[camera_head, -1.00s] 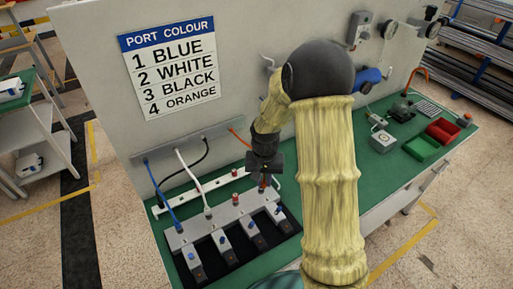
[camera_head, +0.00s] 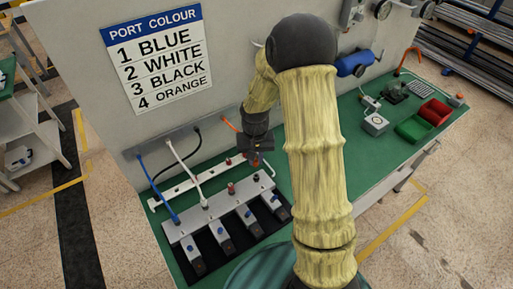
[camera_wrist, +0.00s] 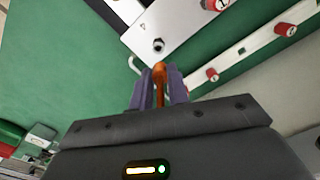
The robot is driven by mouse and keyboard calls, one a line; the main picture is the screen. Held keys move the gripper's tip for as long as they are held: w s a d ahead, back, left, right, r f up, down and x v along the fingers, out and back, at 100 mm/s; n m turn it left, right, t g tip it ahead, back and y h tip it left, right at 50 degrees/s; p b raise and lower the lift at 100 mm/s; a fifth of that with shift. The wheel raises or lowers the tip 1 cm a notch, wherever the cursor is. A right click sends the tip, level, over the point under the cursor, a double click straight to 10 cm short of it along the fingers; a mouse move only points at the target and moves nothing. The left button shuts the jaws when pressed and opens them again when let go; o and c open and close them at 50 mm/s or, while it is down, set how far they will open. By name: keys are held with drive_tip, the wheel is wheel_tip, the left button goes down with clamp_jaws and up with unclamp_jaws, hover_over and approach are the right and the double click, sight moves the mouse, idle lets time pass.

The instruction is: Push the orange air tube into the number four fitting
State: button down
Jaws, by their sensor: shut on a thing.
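My gripper (camera_head: 260,148) is above the right end of the pale fitting block (camera_head: 190,226). In the wrist view its two purple fingers (camera_wrist: 161,88) are shut on the orange air tube (camera_wrist: 160,76). In the head view the orange tube (camera_head: 228,124) leaves the back panel and passes behind my gripper. In the wrist view a fitting with a dark, open hole (camera_wrist: 158,45) sits at the end of the block, just past the tube's tip. Tip and hole appear apart. The sign (camera_head: 157,57) lists 4 as orange.
The blue tube (camera_head: 157,187) and white tube (camera_head: 188,172) run to the block. The black tube (camera_head: 190,165) curves down toward the white rail (camera_head: 178,187). A red bin (camera_head: 434,111) and a green bin (camera_head: 414,129) stand to the right. The green bench between is mostly clear.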

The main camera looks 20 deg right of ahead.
sight(256, 162)
wheel_tip(256, 162, up, 2)
drive_tip(key=n+p, duration=0.2)
drive_tip(key=p, duration=0.1)
drive_tip(key=shift+d+p, duration=0.1)
drive_tip(key=shift+p, duration=0.25)
drive_tip(key=r+n+p, duration=0.1)
drive_tip(key=n+p, duration=0.1)
drive_tip(key=p, duration=0.3)
drive_tip(key=shift+r+n, duration=0.1)
drive_tip(key=shift+n, duration=0.3)
drive_tip(key=n+p, duration=0.1)
drive_tip(key=p, duration=0.1)
drive_tip(key=n+p, duration=0.1)
drive_tip(key=p, duration=0.1)
drive_tip(key=shift+s+r, duration=0.2)
drive_tip(key=shift+r, duration=0.15)
drive_tip(key=shift+s+n+p, duration=0.15)
drive_tip(key=shift+n+p, duration=0.75)
drive_tip(key=shift+p, duration=0.2)
drive_tip(key=shift+f, duration=0.15)
drive_tip(key=shift+f, duration=0.1)
drive_tip(key=shift+m, duration=0.3)
drive_tip(key=shift+f+b, duration=2.5)
drive_tip(key=shift+f, duration=0.35)
